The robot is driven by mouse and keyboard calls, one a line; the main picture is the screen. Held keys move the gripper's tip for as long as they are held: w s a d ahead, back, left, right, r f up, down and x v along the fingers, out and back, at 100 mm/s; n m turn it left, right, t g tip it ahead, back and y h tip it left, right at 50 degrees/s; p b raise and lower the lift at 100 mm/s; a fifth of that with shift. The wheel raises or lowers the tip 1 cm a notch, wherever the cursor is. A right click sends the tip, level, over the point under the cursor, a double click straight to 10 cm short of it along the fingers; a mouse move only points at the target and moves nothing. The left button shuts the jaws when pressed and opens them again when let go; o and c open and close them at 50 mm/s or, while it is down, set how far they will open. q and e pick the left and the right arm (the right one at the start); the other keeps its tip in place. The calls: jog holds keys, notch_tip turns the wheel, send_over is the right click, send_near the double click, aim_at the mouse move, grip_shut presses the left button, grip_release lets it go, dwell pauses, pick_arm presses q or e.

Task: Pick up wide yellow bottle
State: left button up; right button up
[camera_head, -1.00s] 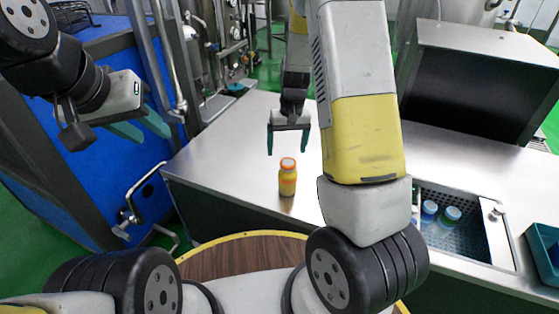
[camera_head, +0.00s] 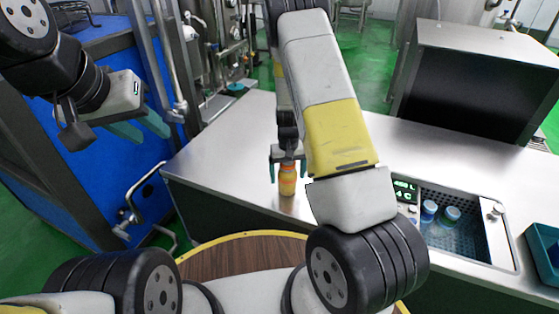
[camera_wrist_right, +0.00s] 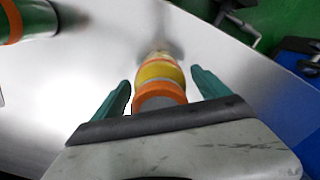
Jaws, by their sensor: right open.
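The wide yellow bottle (camera_head: 287,181), with an orange cap, stands upright on the metal counter (camera_head: 229,155). In the right wrist view the bottle (camera_wrist_right: 160,78) lies between the two teal fingers of my right gripper (camera_wrist_right: 160,90), with a gap on each side. In the head view my right gripper (camera_head: 287,172) is at the bottle from above, its fingers on either side of the upper part. My right gripper is open. My left gripper (camera_head: 140,128) is open and empty at the left, away from the bottle.
A sunken basin (camera_head: 462,248) at the right holds blue-capped bottles (camera_head: 429,211) beside a small display (camera_head: 404,189). A teal bin (camera_head: 540,238) stands at the far right. A dark-fronted metal box (camera_head: 470,85) is at the back right.

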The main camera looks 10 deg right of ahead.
grip_shut()
dwell(0.3)
jog(key=shift+r, duration=0.2)
